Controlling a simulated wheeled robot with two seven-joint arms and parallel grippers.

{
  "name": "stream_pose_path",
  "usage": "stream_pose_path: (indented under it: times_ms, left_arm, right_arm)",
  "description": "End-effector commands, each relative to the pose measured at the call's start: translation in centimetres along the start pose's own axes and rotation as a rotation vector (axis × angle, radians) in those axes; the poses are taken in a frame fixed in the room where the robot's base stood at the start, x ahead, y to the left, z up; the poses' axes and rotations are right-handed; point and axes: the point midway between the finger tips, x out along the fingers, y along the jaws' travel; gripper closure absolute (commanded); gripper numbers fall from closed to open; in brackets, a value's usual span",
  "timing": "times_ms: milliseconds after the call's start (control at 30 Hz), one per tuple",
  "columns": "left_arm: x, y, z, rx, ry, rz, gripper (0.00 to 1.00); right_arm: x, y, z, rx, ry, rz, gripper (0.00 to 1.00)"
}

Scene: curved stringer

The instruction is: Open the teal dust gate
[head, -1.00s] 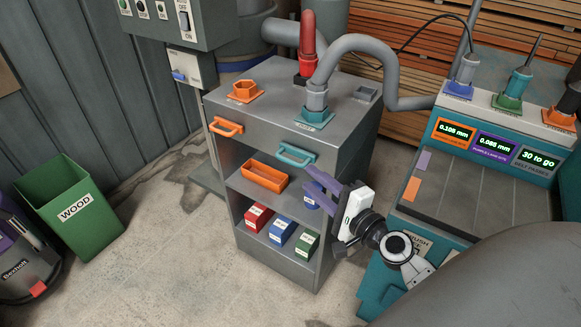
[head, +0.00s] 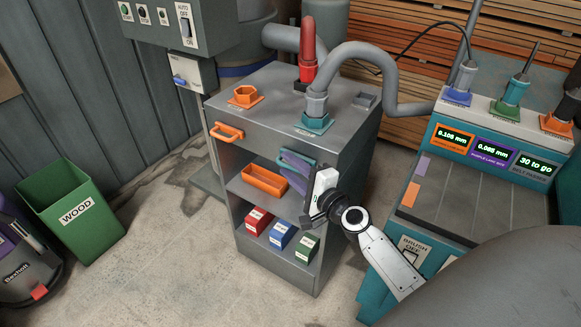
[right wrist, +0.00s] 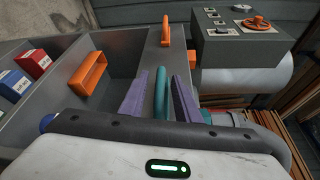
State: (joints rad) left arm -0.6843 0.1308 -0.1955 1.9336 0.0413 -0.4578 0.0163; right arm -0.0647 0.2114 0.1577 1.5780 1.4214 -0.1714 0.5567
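The teal gate handle (right wrist: 161,92) is on the front of the grey cabinet (head: 232,112), below the teal port (head: 315,122) that the grey hose plugs into. The gate looks flush with the cabinet front. My left gripper is not in view.
An orange handle (head: 227,132) is on the same front to the left. An orange tray (head: 264,181) lies on the shelf below, above red, blue and green boxes. A teal machine with displays (head: 497,152) stands at the right.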

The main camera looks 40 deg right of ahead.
Motion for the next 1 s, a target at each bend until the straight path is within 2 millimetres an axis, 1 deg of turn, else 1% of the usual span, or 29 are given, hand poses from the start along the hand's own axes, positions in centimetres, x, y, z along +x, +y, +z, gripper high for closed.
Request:
stream_pose_path:
  times_ms: [33,167,200,433,533,633,733,833,1000]
  left_arm:
    - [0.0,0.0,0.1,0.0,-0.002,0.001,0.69]
    - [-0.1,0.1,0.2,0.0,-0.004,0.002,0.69]
    - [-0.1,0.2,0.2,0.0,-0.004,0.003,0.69]
    - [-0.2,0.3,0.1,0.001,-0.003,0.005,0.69]
    - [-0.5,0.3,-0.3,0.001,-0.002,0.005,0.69]
    - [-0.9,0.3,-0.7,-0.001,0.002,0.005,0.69]
    - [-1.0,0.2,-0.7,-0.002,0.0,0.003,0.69]
    - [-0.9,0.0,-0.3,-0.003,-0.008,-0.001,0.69]
    - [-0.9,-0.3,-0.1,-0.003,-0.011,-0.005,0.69]
  right_arm:
    - [0.0,0.0,0.0,0.0,0.0,0.0,0.77]
    - [0.0,0.0,0.0,0.0,0.0,0.0,0.99]
    - [0.0,0.0,0.0,-0.001,0.0,0.0,1.0]
    - [-0.2,0.1,0.3,0.0,-0.001,0.001,1.0]
    - [-0.8,0.3,1.7,0.002,-0.002,0.003,1.0]
    - [-1.6,0.8,3.7,0.003,-0.002,0.004,1.0]
    - [-2.2,1.2,5.2,0.002,-0.002,0.004,1.0]
    - [-2.6,1.4,6.0,0.001,0.0,0.002,1.0]
    - [-2.6,1.5,6.2,-0.001,0.0,0.001,1.0]
